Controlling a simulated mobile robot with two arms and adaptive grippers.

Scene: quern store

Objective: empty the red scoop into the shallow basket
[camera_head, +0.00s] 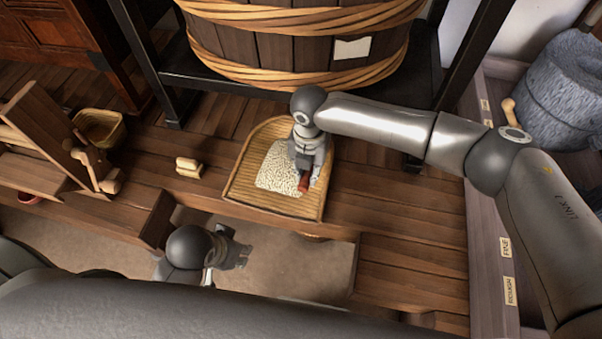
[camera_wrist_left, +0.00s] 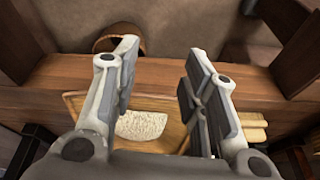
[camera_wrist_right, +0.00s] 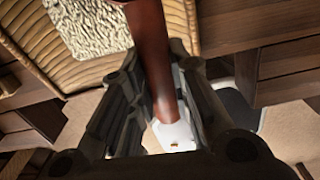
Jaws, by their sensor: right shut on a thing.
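The shallow basket (camera_head: 238,186) lies on the wooden platform, with a patch of pale grain (camera_head: 275,174) spread in it. My right gripper (camera_head: 303,176) is over the basket's right part, shut on the red scoop (camera_head: 303,184). In the right wrist view the scoop's red shaft (camera_wrist_right: 150,50) runs between the fingers and out of the top; its bowl is not clearly visible. The grain (camera_wrist_right: 88,22) and basket (camera_wrist_right: 38,45) show beside it. My left gripper (camera_head: 236,250) is in front of the platform, apart from the basket. Its fingers (camera_wrist_left: 160,55) are open and empty in the left wrist view.
A large wooden tub (camera_head: 290,45) stands behind the basket. Small pale blocks (camera_head: 188,167) and a deeper basket (camera_head: 100,127) lie left of it. A wooden rack (camera_head: 45,140) is far left. A labelled bin edge (camera_head: 485,240) and grey stone vessel (camera_head: 565,90) are right.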

